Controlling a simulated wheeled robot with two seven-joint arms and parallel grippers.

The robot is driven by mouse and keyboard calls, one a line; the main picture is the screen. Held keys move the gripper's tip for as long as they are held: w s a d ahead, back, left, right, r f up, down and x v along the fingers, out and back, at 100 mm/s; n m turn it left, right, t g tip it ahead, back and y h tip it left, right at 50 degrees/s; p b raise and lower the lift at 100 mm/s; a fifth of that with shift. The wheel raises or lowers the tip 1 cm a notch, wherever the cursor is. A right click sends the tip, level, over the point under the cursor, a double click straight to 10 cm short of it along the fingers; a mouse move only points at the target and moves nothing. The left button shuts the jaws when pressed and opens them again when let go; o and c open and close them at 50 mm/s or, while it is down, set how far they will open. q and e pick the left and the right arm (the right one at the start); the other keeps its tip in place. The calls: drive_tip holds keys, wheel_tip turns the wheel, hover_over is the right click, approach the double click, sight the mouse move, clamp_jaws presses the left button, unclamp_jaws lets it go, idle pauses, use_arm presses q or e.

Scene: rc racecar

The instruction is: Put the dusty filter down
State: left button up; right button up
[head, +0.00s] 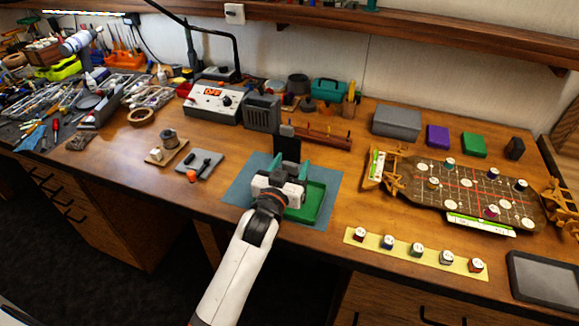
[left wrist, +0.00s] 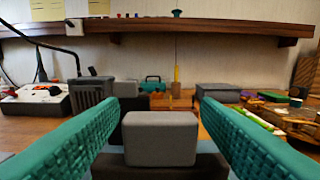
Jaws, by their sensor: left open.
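My left gripper (head: 288,162) has its teal fingers spread over the blue mat (head: 238,188). A dark upright panel (head: 287,148) stands just beyond the fingers; I cannot tell for sure if it is the dusty filter. It shows in the left wrist view as a dark shape (left wrist: 133,105). There, a grey block (left wrist: 160,138) sits low between the two fingers; I cannot tell what it is. A green tray (head: 318,205) lies on the mat, partly hidden by my gripper. My right gripper is not in view.
A wooden rack (head: 325,138) and grey box-shaped unit (head: 262,113) stand behind the mat. The car chassis (head: 455,187) and yellow strip (head: 405,249) with several small pieces lie to the right. A grey pad (head: 208,155) with tools is to the left.

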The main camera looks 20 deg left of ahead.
use_arm(q)
drive_tip(key=shift+r, duration=0.15)
drive_tip(key=s+b, duration=0.2)
drive_tip(key=s, duration=1)
drive_tip(key=shift+a, duration=0.2)
